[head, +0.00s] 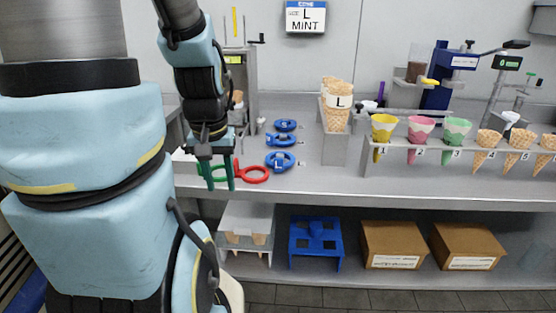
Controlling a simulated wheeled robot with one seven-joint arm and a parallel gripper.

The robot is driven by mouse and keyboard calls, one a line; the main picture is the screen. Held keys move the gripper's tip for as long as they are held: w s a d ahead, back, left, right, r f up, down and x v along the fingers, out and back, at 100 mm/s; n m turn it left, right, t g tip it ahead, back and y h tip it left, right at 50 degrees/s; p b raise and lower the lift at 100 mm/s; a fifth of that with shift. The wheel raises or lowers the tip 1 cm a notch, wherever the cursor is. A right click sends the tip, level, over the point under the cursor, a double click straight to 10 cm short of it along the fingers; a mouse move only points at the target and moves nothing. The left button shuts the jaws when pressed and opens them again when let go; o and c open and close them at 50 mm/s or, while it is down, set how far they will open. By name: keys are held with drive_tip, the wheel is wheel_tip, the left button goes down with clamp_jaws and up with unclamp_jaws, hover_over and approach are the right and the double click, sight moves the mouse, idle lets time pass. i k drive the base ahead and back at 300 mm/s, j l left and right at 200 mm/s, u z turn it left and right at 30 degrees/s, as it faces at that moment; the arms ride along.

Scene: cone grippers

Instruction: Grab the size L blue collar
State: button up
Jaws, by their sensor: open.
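Three blue ring-shaped collars with handles lie in a column on the counter in the head view. The front one, marked L (280,161), is the size L blue collar. The middle blue collar (280,140) has a letter too small to read surely, and the rear one (285,125) looks marked S. A red collar (252,174) lies between my gripper and the L collar.
A metal stand (335,144) with stacked cones marked L (338,110) rises right of the collars. A rack (465,150) of several cones is farther right. The wall sign (305,17) reads L MINT. Boxes (393,245) and a blue holder (315,243) sit on the lower shelf.

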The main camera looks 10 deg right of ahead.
sight(278, 165)
drive_tip(key=l+u, duration=0.15)
drive_tip(key=u, duration=0.3)
drive_tip(key=l+u, duration=0.15)
drive_tip(key=u, duration=0.25)
drive_tip(key=k+l+u, duration=0.15)
drive_tip(key=u, duration=0.3)
drive_tip(key=l+u, duration=0.1)
drive_tip(key=u, duration=0.35)
drive_tip(key=k+u, duration=0.15)
drive_tip(key=u, duration=0.25)
drive_tip(key=k+l+u, duration=0.3)
drive_tip(key=k, duration=0.5)
drive_tip(key=k+u, duration=0.3)
drive_tip(key=k, duration=0.5)
